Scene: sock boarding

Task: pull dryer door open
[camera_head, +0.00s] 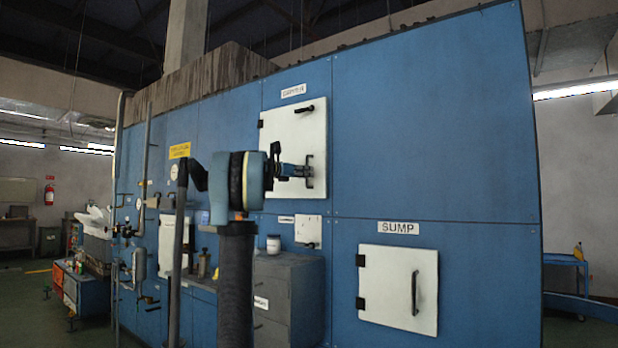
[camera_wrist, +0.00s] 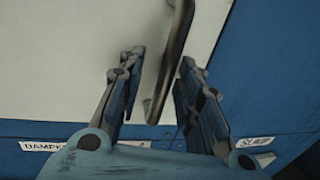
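The dryer door (camera_head: 280,130) is a white square panel high on the blue wall, under a blurred label (camera_head: 293,91). It looks closed, with dark hinges on its left edge and a small dark lever (camera_head: 304,108) near its top. My gripper (camera_head: 302,170) is at the door's lower right, over its handle. In the wrist view, the grey curved bar handle (camera_wrist: 172,60) runs between the two fingers of my gripper (camera_wrist: 161,58). The fingers are apart, with gaps visible on both sides of the bar. The white door panel (camera_wrist: 60,60) fills the left behind them.
Below are a small white damper panel (camera_head: 308,231), a white SUMP door (camera_head: 398,290) with its own handle, and a grey cabinet (camera_head: 287,290) bearing a white jar (camera_head: 273,244). Pipes (camera_head: 139,205) line the wall's left part. The wall right of the dryer door is bare.

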